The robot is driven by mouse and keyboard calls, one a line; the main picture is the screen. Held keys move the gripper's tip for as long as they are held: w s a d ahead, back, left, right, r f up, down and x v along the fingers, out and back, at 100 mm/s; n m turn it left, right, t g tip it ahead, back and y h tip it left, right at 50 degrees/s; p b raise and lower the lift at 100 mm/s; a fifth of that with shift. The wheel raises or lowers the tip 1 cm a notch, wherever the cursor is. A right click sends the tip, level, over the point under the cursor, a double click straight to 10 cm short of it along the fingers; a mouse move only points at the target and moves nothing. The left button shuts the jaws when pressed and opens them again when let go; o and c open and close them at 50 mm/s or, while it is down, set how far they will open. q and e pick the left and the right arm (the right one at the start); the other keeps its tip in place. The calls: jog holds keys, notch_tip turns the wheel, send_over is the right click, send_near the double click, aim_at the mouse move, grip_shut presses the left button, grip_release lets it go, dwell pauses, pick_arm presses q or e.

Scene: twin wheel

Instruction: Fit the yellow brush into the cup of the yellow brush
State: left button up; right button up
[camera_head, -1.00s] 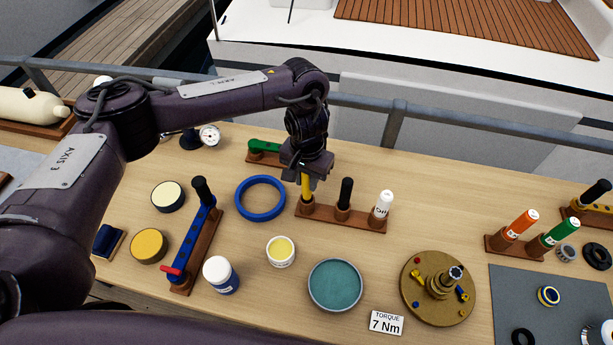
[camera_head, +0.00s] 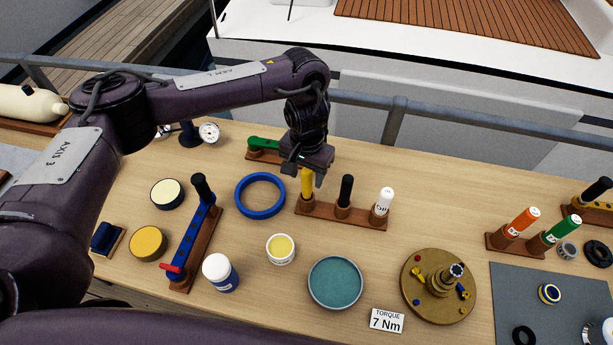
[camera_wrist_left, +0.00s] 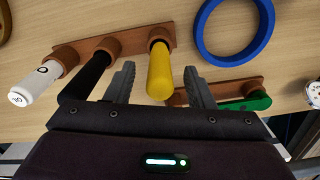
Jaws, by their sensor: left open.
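The yellow brush (camera_head: 307,187) stands in the left-end cup of a brown wooden rack (camera_head: 362,217). In the left wrist view the yellow brush (camera_wrist_left: 160,75) points toward the camera, its far end in a round brown cup (camera_wrist_left: 158,38). How deep it sits in the cup cannot be told. My left gripper (camera_head: 306,174) is over the brush's upper end. In the left wrist view my left gripper (camera_wrist_left: 160,87) is open, one finger on each side of the brush, with visible gaps. My right gripper is not in view.
A black handle (camera_head: 345,192) and a white one (camera_head: 383,202) stand in the same rack. A blue ring (camera_head: 260,197) lies to the left, and a green-handled tool (camera_head: 264,146) is behind. A yellow-topped jar (camera_head: 281,249) and teal dish (camera_head: 335,283) are in front.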

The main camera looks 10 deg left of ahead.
pick_arm(q)
notch_tip(320, 180, up, 6)
jog(key=shift+f, duration=0.1)
dwell(0.7)
